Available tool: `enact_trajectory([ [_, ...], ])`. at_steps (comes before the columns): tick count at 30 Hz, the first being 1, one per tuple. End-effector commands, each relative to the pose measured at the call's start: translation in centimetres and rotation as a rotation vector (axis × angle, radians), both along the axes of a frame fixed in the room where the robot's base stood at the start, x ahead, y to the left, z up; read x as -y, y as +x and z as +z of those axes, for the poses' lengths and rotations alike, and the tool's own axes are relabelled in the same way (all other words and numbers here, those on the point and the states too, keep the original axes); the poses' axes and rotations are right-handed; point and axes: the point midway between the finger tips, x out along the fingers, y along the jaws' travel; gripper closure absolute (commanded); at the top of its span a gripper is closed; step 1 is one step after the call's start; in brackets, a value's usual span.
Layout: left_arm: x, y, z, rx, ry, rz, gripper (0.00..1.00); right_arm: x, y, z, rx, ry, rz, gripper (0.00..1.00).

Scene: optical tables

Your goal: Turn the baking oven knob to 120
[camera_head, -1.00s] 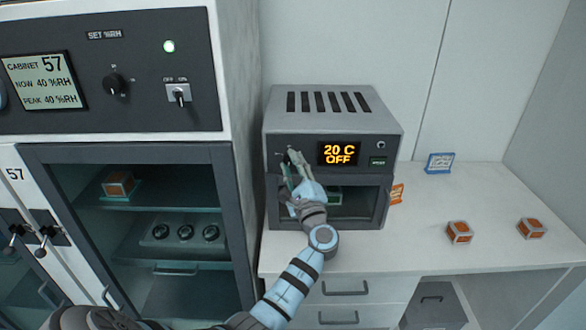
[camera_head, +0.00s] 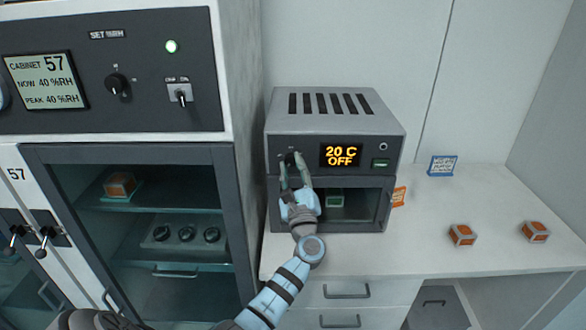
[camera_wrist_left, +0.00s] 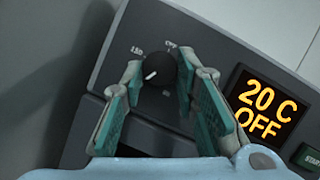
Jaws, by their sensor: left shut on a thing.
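The baking oven (camera_head: 335,120) is a grey box on the white counter. Its orange display (camera_head: 341,155) reads 20 C and OFF; the display also shows in the left wrist view (camera_wrist_left: 266,106). The black round knob (camera_wrist_left: 158,70) is left of the display, its white pointer mark toward the lower left in the left wrist view. The small labels around it are hard to read. My left gripper (camera_head: 293,158) is at the knob, one finger on each side; its fingers (camera_wrist_left: 167,78) are shut on it. In the head view the fingers mostly hide the knob. My right gripper is out of view.
A green START button (camera_head: 381,163) is right of the display. The oven's glass door (camera_head: 350,212) is below. A tall cabinet (camera_head: 240,110) stands close on the left. Two orange-topped boxes (camera_head: 462,235) (camera_head: 535,231) and a blue-framed card (camera_head: 442,165) are on the counter.

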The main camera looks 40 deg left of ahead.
Motion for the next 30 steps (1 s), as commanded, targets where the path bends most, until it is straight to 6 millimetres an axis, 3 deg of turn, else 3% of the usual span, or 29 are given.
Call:
enact_trajectory([
  [5, 0.0, 0.0, 0.0, 0.001, -0.001, 0.0, 1.0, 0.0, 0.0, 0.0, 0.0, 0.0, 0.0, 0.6],
  [6, 0.0, 0.0, 0.0, 0.001, -0.001, 0.0, 0.71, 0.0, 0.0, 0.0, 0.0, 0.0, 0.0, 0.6],
  [10, 0.0, 0.0, 0.0, 0.001, -0.001, 0.0, 0.52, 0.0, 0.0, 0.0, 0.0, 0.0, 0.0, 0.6],
  [20, 0.3, -0.2, -0.2, 0.001, -0.002, -0.001, 0.52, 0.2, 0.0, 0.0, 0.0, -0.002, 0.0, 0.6],
  [23, 1.4, -1.1, -0.8, -0.001, -0.002, -0.003, 0.52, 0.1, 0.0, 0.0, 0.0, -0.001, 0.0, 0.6],
  [30, 5.9, -5.3, -3.1, -0.002, -0.006, -0.002, 0.52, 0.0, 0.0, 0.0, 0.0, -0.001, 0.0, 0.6],
])
